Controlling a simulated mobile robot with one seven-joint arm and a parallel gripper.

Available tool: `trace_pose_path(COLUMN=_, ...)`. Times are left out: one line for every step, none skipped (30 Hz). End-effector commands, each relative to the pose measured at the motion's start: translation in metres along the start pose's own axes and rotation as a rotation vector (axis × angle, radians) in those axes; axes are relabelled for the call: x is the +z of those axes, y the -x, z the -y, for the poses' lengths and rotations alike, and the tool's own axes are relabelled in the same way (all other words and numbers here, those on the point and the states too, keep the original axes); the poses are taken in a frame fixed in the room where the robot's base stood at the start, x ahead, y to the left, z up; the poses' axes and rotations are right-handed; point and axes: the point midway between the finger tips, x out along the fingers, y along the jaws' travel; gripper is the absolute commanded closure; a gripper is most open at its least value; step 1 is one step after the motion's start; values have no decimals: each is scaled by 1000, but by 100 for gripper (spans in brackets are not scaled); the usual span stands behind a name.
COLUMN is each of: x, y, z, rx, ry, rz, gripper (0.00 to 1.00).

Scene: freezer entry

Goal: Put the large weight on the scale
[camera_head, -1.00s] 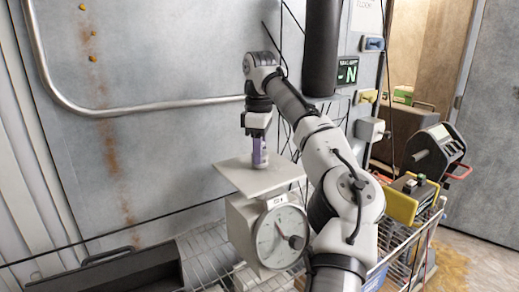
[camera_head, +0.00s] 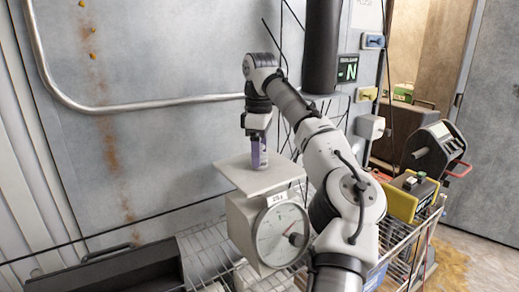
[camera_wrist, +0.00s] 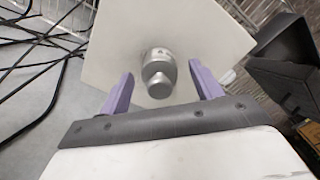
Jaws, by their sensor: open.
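The scale (camera_head: 282,232) has a round white dial and a flat square plate (camera_head: 240,176) on top. The plate also shows in the wrist view (camera_wrist: 110,60). The large weight (camera_wrist: 158,75) is a silver-grey cylinder with a knob, standing on the plate. In the head view my gripper mostly hides it. My gripper (camera_head: 259,160) points down over the plate with its purple fingers low. In the wrist view my gripper (camera_wrist: 162,90) is open, one finger on each side of the weight, with gaps on both sides.
The scale stands on a wire rack (camera_head: 205,255). A dark open tray (camera_head: 120,272) lies to its left. A yellow-and-black box (camera_head: 411,196) and a black reel device (camera_head: 437,150) are on the right. Black cables hang behind my arm, and a metal rail (camera_head: 150,107) runs along the wall.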

Motion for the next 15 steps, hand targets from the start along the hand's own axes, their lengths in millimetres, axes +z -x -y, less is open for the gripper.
trace_pose_path(x=0, y=0, z=0, rx=0, ry=0, rz=0, gripper=36)
trace_pose_path(x=0, y=2, z=0, rx=0, ry=0, rz=0, gripper=36)
trace_pose_path(x=0, y=4, z=0, rx=0, ry=0, rz=0, gripper=36)
trace_pose_path(x=0, y=6, z=0, rx=0, ry=0, rz=0, gripper=36)
trace_pose_path(x=0, y=10, z=0, rx=1, ry=0, rz=2, gripper=36)
trace_pose_path(x=0, y=15, z=0, rx=2, ry=-1, rz=2, gripper=36)
trace_pose_path(x=0, y=20, z=0, rx=2, ry=-2, rz=1, gripper=36)
trace_pose_path(x=0, y=26, z=0, rx=4, ry=-2, rz=2, gripper=36)
trace_pose_path(x=0, y=32, z=0, rx=4, ry=-2, rz=1, gripper=36)
trace_pose_path(x=-1, y=36, z=0, rx=3, ry=-3, rz=3, gripper=36)
trace_pose_path(x=-1, y=41, z=0, rx=2, ry=-2, rz=3, gripper=36)
trace_pose_path(x=-1, y=48, z=0, rx=4, ry=-4, rz=3, gripper=36)
trace_pose_path(x=-1, y=53, z=0, rx=5, ry=-3, rz=1, gripper=36)
trace_pose_path(x=0, y=56, z=0, rx=4, ry=-3, rz=2, gripper=36)
trace_pose_path(x=-1, y=57, z=0, rx=-1, ry=-3, rz=3, gripper=36)
